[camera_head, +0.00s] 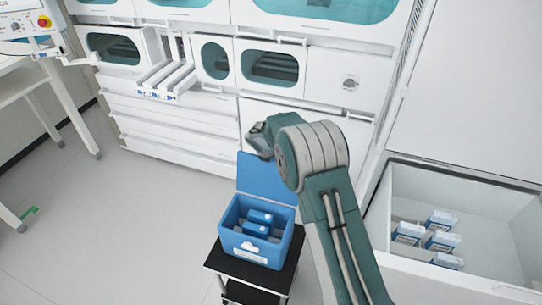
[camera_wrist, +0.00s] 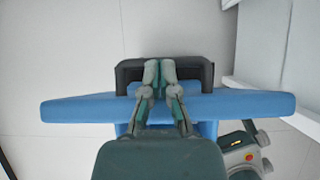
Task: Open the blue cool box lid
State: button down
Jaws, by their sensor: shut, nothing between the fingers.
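The blue cool box (camera_head: 252,245) stands on a small black cart. Its lid (camera_head: 266,178) is up, standing roughly upright at the back of the box, and the inside shows two blue packs (camera_head: 258,222). In the wrist view the lid (camera_wrist: 75,109) is seen edge-on as a wide blue bar, with a dark handle (camera_wrist: 128,72) on its far side. My gripper (camera_wrist: 160,64) is shut, its fingers reaching over the lid's edge with the tips at the dark handle. Whether they touch it cannot be told. In the head view my wrist hides part of the gripper, just above the lid.
The black cart (camera_head: 231,262) has little free top around the box. A white chest (camera_head: 457,186) with several blue-and-white cartons stands open on the right. White cabinets with drawers (camera_head: 175,125) are behind. Clear floor (camera_head: 130,215) lies to the left.

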jog(key=v, duration=1.2)
jog(key=s+d+r+m, duration=1.2)
jog(key=s+r+m, duration=0.4)
jog(key=s, duration=0.1)
jog(key=s+d+m+y, duration=0.1)
jog(key=s+d+m, duration=0.1)
jog(key=s+m, duration=0.6)
jog(key=s+d+m+y, duration=0.1)
jog(key=s+d+m, duration=0.1)
jog(key=s+m, duration=0.6)
jog(key=s, duration=0.6)
jog(key=shift+w, duration=0.1)
